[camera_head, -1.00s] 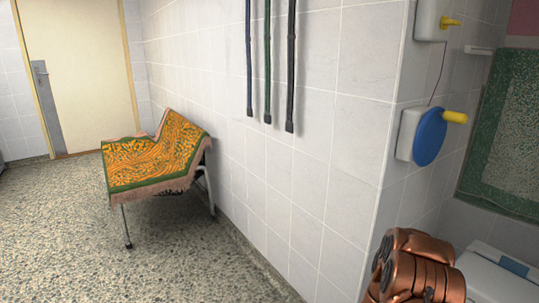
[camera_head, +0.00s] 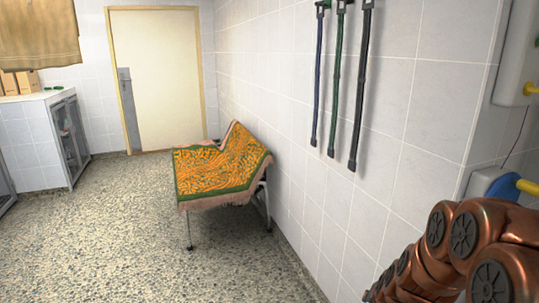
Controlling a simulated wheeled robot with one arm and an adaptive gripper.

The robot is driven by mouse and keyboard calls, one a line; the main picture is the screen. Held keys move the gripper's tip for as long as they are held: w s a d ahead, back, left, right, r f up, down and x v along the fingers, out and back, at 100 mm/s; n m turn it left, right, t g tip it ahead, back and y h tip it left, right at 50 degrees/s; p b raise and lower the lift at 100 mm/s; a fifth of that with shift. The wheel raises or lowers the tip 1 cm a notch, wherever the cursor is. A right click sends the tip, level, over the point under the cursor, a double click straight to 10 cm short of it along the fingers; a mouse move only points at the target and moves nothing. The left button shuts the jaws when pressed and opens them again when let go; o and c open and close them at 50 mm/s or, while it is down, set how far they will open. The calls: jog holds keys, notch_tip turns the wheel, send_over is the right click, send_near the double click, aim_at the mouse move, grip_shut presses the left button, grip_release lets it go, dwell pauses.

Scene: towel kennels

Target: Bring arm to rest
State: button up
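Part of my copper-coloured arm shows at the lower right of the head view, with several round joints, close to the tiled wall. Its end runs out of the picture at the bottom, so my gripper is not visible. I cannot tell whether it holds anything.
A chair (camera_head: 263,190) draped with an orange and green patterned towel (camera_head: 225,170) stands against the right wall. Several leashes (camera_head: 361,90) hang above. A closed door (camera_head: 160,85) is at the back. A tiled counter (camera_head: 35,140) stands left. The speckled floor (camera_head: 120,240) is clear in front.

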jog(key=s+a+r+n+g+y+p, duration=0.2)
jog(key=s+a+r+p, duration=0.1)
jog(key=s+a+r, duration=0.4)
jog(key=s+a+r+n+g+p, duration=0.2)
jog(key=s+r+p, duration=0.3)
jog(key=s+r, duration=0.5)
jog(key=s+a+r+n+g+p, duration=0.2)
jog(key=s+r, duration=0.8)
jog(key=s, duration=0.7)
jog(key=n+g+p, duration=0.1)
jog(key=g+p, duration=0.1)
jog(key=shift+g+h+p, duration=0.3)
jog(key=shift+p, duration=0.1)
